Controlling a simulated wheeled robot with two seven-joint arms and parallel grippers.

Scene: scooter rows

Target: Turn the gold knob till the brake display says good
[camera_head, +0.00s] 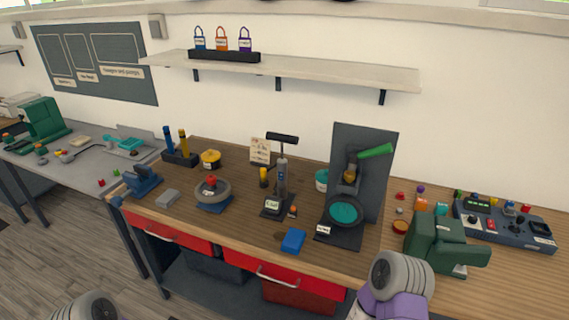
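A dark upright stand (376,160) on the wooden bench carries a green lever (376,151) and a dark wheel with a teal centre (345,213). A gold knob (350,173) sits below the lever, above the wheel. A small pale display or label (323,230) is at the stand's base; its text is too small to read. Another small pale screen (272,205) is at the foot of a T-handled post, also unreadable. Neither gripper can be seen. Only grey and purple parts of my arms show at the bottom edge, apart from the stand.
A blue block (293,240) lies in front of the stand. A green machine (435,245) and a control box (505,225) are to its right. A round wheel (212,192) and the T-handled post (282,170) are to its left. Red drawers (270,277) are below the bench top.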

